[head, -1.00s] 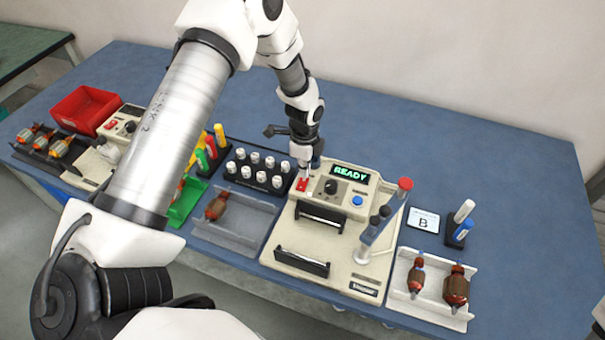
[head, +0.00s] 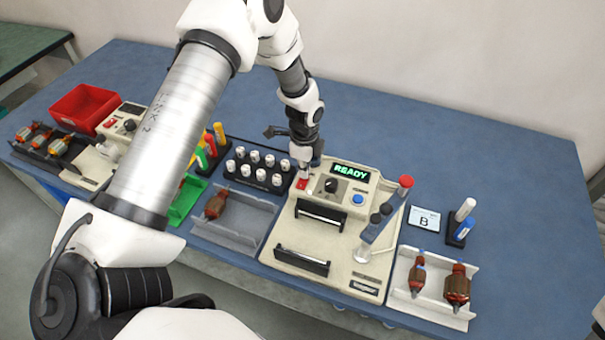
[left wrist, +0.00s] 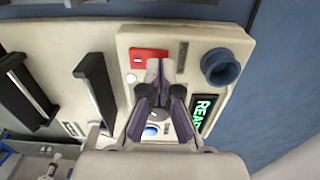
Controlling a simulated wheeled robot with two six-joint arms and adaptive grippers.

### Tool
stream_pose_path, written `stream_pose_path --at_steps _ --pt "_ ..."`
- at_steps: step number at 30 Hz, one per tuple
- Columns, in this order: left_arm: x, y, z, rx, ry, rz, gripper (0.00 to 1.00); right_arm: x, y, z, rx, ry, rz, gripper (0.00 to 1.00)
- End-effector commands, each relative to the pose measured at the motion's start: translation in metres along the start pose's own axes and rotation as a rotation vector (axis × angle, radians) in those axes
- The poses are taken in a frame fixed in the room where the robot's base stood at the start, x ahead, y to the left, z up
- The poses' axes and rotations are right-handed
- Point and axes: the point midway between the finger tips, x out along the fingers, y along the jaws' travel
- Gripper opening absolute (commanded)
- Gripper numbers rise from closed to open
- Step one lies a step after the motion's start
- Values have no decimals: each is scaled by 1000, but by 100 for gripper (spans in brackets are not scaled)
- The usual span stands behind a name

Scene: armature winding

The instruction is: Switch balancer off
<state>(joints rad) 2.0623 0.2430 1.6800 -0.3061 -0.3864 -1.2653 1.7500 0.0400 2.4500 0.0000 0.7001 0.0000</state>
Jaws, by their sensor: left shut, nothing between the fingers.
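The balancer (head: 283,238) is a cream machine in the middle of the table. Its display (head: 351,172) is lit and reads READY. Its red switch (head: 302,184) sits at the left end of the control panel, and also shows in the left wrist view (left wrist: 149,55). My left gripper (head: 306,170) is shut and empty, pointing down at the red switch. In the left wrist view its fingertips (left wrist: 160,66) overlap the switch's lower edge; I cannot tell whether they touch it. The fingers hide part of the black knob. My right gripper is not in view.
A blue button (head: 358,200) and a red-topped post (head: 404,184) stand right of the switch. A rack of white caps (head: 258,176) is close on the left. A tray with two armatures (head: 472,311) lies at right. The back of the table is clear.

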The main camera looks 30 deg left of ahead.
Motion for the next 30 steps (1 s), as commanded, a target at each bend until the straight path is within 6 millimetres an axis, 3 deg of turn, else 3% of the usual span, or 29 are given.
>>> stream_pose_path --at_steps 23,30 --pt "12 0 0 0 0 0 0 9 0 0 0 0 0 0" --pt "-3 0 0 0 0 0 0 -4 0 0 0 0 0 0"
